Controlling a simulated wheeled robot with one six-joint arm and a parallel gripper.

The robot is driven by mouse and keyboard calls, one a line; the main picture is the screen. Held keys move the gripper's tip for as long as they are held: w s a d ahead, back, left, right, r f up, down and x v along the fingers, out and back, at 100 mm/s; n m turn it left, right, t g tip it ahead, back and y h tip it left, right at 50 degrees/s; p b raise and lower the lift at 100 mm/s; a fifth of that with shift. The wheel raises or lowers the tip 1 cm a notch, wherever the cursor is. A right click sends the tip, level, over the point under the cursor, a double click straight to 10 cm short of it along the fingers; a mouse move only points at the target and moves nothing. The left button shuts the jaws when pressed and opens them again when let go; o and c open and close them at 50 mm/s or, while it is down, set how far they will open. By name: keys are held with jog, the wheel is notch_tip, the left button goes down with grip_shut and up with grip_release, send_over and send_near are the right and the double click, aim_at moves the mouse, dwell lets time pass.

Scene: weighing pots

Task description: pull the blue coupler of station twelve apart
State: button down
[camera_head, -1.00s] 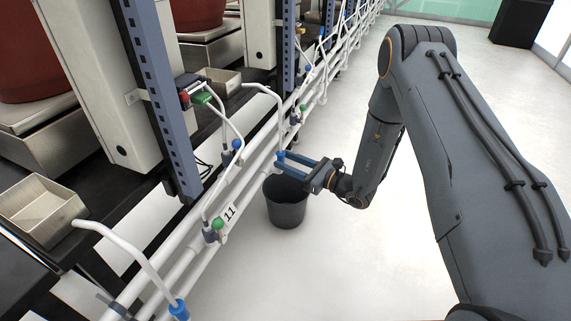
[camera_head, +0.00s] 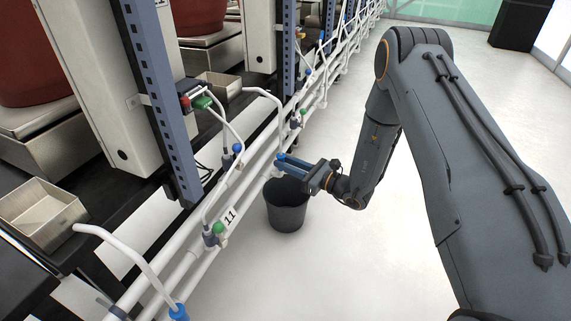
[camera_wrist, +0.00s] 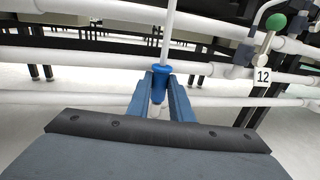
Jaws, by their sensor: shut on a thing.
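The blue coupler (camera_wrist: 160,80) stands upright between my two blue fingers in the wrist view, with a white hose (camera_wrist: 168,35) running up from its flared top. My gripper (camera_wrist: 160,88) is shut on it from both sides. The number 12 label (camera_wrist: 263,76) hangs on the pipework to the right, under a green ball-topped fitting (camera_wrist: 276,21). In the head view my gripper (camera_head: 281,163) reaches left to the pipes, and the coupler is small and mostly covered by the fingers. I cannot tell whether the coupler's halves are joined.
White pipes (camera_head: 190,262) run along the rack. A dark bucket (camera_head: 286,208) stands on the floor just below my gripper. The number 11 label (camera_head: 230,217) and a green fitting (camera_head: 218,228) are nearer. The floor (camera_head: 340,265) to the right is open.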

jog(key=shift+r+p, duration=1.05)
jog(key=shift+r, duration=0.4)
jog(key=c, duration=1.6)
grip_release()
jog(key=shift+r, duration=0.1)
jog(key=p+v, duration=0.2)
jog(key=v, duration=0.6)
jog(key=shift+p, duration=0.35)
jog(key=shift+a, duration=0.1)
